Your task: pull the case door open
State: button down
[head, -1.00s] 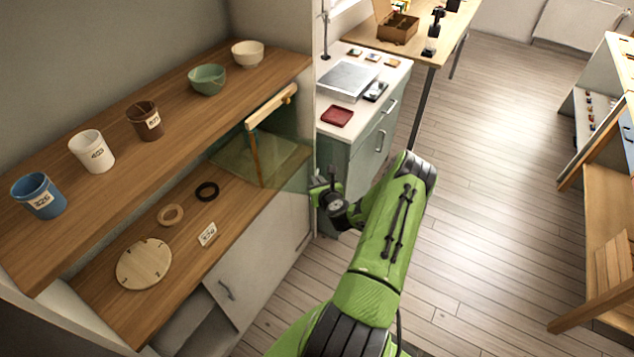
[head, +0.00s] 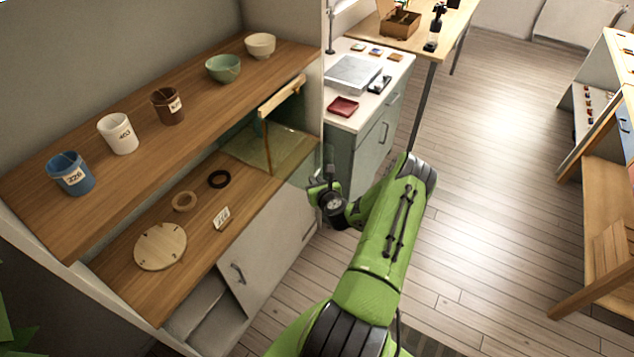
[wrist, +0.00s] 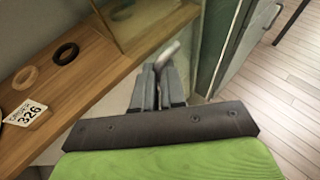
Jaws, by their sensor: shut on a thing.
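The glass case (head: 268,148) with a wooden frame stands at the right end of the lower shelf. Its greenish see-through door pane (head: 303,172) shows at the case's front right, near my gripper (head: 325,178). In the wrist view, my gripper (wrist: 158,88) is shut on a thin grey metal handle (wrist: 168,53), whose bent end sticks out beyond the fingers. Glass (wrist: 213,45) stands just right of the fingers there. How far the door stands open is hard to tell. The fingertips are small and partly hidden in the head view.
On the lower shelf (head: 135,225) lie a dark ring (head: 219,179), a tan ring (head: 184,201), a number card (head: 221,217) and a round wooden disc (head: 160,246). Cups and bowls stand on the upper shelf. A cabinet (head: 372,150) stands just beyond my gripper. Open floor lies right.

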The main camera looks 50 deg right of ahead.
jog(key=shift+w+a+r, duration=0.25)
jog(key=shift+w, duration=0.1)
jog(key=c, duration=1.2)
grip_release()
jog(key=shift+w+f, duration=0.1)
jog(key=shift+w, duration=0.15)
jog(key=shift+s+d, duration=0.1)
jog(key=shift+s, duration=0.05)
jog(key=b+v, duration=0.2)
jog(key=v, duration=1.3)
jog(key=shift+s, duration=0.35)
